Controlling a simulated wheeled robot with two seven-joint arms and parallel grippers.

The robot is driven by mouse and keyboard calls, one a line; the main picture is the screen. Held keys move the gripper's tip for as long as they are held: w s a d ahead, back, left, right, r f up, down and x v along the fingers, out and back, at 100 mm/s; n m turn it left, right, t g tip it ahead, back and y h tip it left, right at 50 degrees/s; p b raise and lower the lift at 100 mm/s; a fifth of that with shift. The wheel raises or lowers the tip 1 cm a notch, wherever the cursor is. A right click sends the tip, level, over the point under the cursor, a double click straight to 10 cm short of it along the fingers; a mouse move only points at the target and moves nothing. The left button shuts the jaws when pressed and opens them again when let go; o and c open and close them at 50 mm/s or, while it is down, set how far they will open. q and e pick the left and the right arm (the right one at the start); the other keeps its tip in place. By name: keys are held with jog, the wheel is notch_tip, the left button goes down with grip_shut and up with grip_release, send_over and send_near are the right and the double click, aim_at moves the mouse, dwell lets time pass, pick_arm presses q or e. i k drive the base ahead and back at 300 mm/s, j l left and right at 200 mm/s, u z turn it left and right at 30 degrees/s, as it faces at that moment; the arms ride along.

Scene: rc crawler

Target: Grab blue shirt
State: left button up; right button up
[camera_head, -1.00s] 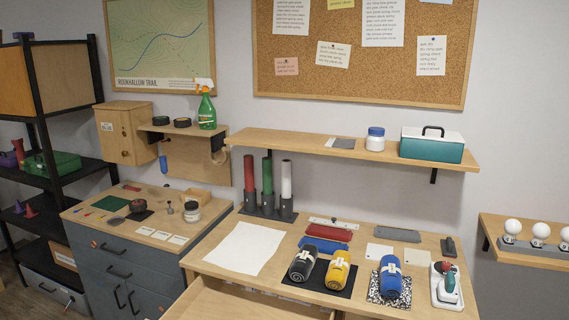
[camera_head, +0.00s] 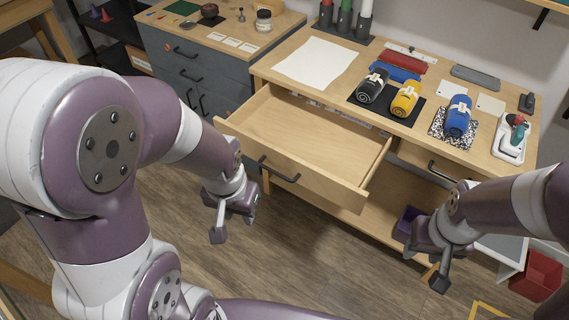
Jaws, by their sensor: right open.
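The blue shirt (camera_head: 458,117) is a rolled blue bundle with a white band. It lies on a black-and-white speckled mat (camera_head: 438,131) at the right part of the wooden table. My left gripper (camera_head: 233,228) hangs open and empty in front of the pulled-out drawer, at the lower left. My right gripper (camera_head: 425,268) is open and empty, low in front of the table and below the blue shirt. Neither gripper touches the shirt.
An open, empty-looking drawer (camera_head: 275,165) juts out from the table. A black roll (camera_head: 372,87) and a yellow roll (camera_head: 404,98) lie on a dark mat left of the shirt. A white tray with a teal-handled tool (camera_head: 511,143) stands right of it.

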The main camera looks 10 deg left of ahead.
aim_at(459, 113)
jog(key=i+l, duration=0.15)
jog(key=l, duration=0.3)
jog(key=i+l, duration=0.1)
jog(key=l, duration=0.4)
jog(key=i+l, duration=0.15)
jog(key=l, duration=0.3)
jog(key=i+l, duration=0.1)
jog(key=l, duration=0.35)
jog(key=i+l, duration=0.15)
jog(key=l, duration=0.3)
jog(key=i+l+u, duration=0.1)
jog(key=l, duration=0.4)
jog(key=i+l, duration=0.15)
jog(key=l, duration=0.3)
